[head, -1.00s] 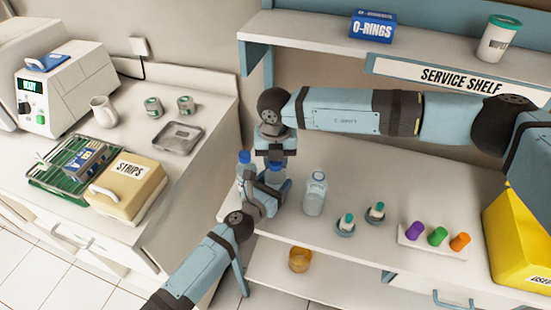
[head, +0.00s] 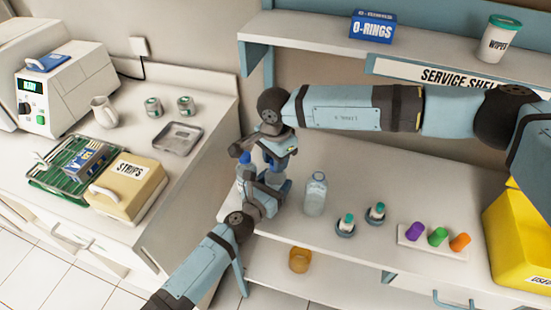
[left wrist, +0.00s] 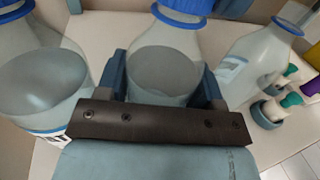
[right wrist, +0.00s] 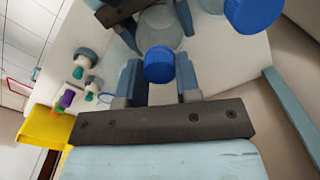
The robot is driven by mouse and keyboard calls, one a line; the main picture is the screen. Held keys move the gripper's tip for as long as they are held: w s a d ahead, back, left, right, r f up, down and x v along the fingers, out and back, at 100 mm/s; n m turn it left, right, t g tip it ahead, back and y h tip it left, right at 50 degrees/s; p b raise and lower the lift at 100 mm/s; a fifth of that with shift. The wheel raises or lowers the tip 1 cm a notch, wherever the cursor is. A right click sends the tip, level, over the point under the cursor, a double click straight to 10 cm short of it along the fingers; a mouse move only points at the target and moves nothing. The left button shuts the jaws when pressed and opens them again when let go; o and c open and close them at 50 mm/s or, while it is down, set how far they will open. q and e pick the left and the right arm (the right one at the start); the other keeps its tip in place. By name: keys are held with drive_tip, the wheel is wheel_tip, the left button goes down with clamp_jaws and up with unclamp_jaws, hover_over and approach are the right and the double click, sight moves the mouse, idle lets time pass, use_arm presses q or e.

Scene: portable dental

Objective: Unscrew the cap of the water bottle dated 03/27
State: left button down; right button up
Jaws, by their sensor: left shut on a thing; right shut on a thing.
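Several clear water bottles with blue parts stand on the service shelf's counter. The middle bottle (left wrist: 165,65) is upright between the fingers of my left gripper (head: 268,188), which is shut on its body. My right gripper (head: 275,160) comes from above and is shut on that bottle's blue cap (right wrist: 160,65). I cannot tell whether the cap is still seated on the neck. A second bottle (left wrist: 40,80) with a blue cap (right wrist: 252,12) stands close beside it. A third bottle (head: 316,193) stands to the right, with no cap visible, only a blue neck ring. No date is readable.
Two small teal-topped vials in round holders (head: 346,226) stand right of the bottles. A rack (head: 408,238) with purple, green and orange pieces and a yellow bin (head: 515,235) are further right. An amber cup (head: 299,260) sits on the lower shelf.

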drive_tip(key=n, duration=0.4)
drive_tip(key=shift+n, duration=0.3)
drive_tip(key=n, duration=0.6)
drive_tip(key=shift+n, duration=0.3)
drive_tip(key=n, duration=0.8)
drive_tip(key=shift+n, duration=0.3)
drive_tip(key=shift+r, duration=0.25)
drive_tip(key=shift+r, duration=0.9)
